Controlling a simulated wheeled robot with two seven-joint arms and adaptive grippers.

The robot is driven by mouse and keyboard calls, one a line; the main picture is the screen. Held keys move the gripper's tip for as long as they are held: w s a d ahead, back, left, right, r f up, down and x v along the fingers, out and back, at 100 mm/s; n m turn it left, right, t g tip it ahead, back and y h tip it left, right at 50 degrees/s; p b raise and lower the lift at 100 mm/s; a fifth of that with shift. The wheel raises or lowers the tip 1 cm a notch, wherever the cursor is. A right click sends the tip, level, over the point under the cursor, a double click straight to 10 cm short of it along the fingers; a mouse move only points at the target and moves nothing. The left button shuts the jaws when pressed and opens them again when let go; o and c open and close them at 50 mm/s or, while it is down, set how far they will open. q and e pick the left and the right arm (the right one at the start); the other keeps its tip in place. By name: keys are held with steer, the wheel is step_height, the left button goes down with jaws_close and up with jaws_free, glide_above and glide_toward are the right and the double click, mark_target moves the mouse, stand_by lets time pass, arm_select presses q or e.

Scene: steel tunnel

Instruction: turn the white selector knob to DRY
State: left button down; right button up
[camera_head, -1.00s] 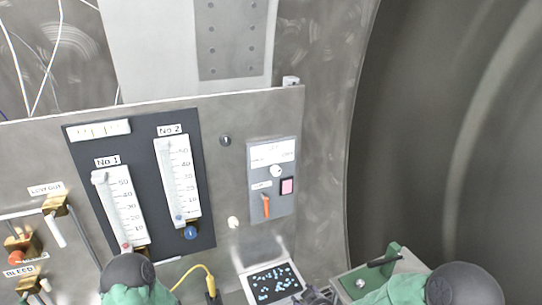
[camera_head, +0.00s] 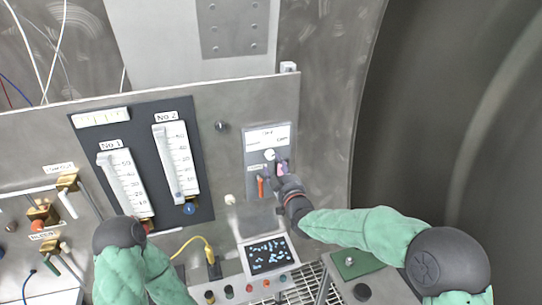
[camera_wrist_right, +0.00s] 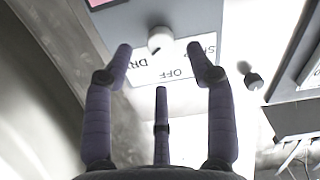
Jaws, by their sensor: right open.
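The white selector knob (camera_head: 269,155) sits on the grey control panel (camera_head: 249,148), just below its white label. My right gripper (camera_head: 279,167) reaches up to the panel from the lower right, with its fingertips by the knob. In the right wrist view, the knob (camera_wrist_right: 161,40) lies between the spread outer fingertips of my right gripper (camera_wrist_right: 158,55), which look open. The label (camera_wrist_right: 172,65) there is upside down and reads DRY and OFF, with a third word partly hidden by a finger. I cannot tell which way the knob points.
An orange lever (camera_head: 261,187) is just below and left of the knob. A pink square (camera_head: 282,167) is partly behind my gripper. A screen console (camera_head: 268,256) stands below.

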mark_target(271, 157)
steer(key=shift+p+x, duration=0.45)
steer(key=shift+x, duration=2.65)
jaws_close()
